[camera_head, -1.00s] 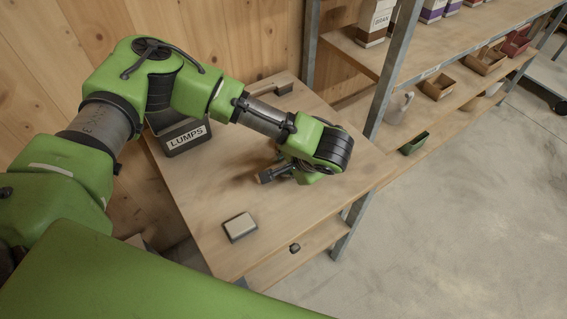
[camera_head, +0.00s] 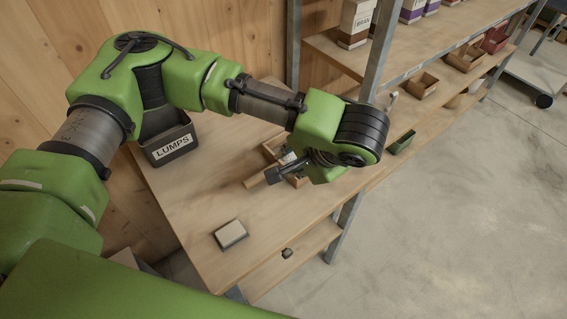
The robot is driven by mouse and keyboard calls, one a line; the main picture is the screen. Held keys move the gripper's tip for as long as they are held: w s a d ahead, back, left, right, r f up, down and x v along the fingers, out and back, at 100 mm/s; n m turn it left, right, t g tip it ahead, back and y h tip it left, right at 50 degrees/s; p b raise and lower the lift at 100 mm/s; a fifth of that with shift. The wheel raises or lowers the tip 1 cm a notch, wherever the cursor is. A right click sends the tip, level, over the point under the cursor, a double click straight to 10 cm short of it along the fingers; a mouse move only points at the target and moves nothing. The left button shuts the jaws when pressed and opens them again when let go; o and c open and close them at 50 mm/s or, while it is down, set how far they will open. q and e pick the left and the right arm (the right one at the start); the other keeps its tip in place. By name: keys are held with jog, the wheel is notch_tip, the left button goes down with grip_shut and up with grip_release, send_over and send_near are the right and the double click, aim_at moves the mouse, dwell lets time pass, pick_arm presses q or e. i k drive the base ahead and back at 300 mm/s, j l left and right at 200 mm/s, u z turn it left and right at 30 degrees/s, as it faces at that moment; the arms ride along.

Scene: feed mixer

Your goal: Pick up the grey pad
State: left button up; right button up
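The grey pad (camera_head: 231,234) is a small block with a light grey top and dark sides. It lies flat near the front edge of the wooden table (camera_head: 190,210), with nothing touching it. My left gripper (camera_head: 272,176) is beyond it, up and to the right in the head view, over the table and apart from the pad. The wrist hides much of the gripper, and its finger opening is not clear. A light brown stick-like piece (camera_head: 254,182) shows at its tip; I cannot tell whether it is held. My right gripper is not in view.
A dark bin marked LUMPS (camera_head: 172,145) stands at the table's back left. A wooden box (camera_head: 275,149) is partly hidden behind my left gripper. A small dark object (camera_head: 287,253) is on the lower shelf. A metal-posted shelf rack stands right. The table around the pad is clear.

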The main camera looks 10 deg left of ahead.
aim_at(234, 233)
jog(key=u, duration=1)
